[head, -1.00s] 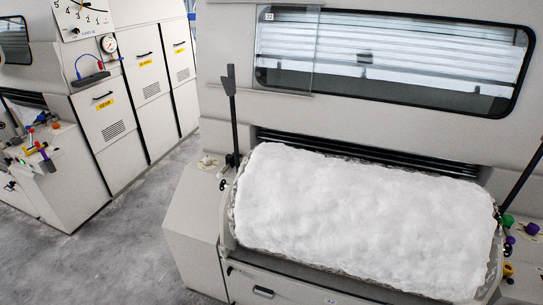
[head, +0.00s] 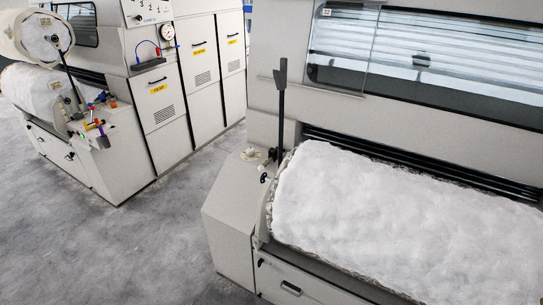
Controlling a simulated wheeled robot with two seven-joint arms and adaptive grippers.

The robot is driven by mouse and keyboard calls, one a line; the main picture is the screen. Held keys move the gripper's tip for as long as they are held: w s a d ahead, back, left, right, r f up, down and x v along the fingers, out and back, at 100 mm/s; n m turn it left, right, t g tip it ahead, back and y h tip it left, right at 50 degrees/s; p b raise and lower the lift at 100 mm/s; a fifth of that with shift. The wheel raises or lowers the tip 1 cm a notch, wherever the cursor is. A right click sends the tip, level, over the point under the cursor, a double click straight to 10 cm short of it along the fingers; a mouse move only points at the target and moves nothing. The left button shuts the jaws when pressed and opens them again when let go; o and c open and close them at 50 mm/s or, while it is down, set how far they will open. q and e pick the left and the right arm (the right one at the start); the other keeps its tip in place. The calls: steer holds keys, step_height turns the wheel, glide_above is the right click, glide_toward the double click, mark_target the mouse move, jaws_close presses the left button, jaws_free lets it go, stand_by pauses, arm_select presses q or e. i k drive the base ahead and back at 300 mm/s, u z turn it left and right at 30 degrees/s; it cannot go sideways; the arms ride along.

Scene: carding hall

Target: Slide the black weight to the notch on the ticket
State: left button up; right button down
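Neither of my grippers is in view. I cannot make out a black weight or a ticket with a notch for certain. A black upright lever (head: 281,110) with a flat paddle top stands at the left end of the near carding machine (head: 232,215). Small dark knobs (head: 268,160) sit near its foot. A second dark lever (head: 68,68) stands at the end of the far machine on the left, with small coloured parts (head: 95,125) beside it, too small to tell apart.
White fibre (head: 410,220) fills the near machine's front tray. The far machine carries white rolls (head: 32,36). Grey cabinets (head: 200,70) with yellow labels and a round gauge (head: 167,32) stand behind. The grey floor (head: 150,250) between the machines is clear.

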mark_target(273, 153)
steer(key=k, duration=1.25)
steer(key=u, duration=0.85)
steer(key=i, duration=1.15)
steer(key=u, duration=0.75)
steer(key=i, duration=1.7)
steer(key=z, duration=0.65)
steer(key=i, duration=0.9)
steer(key=z, duration=1.45)
steer(key=i, duration=0.6)
steer(key=z, duration=0.55)
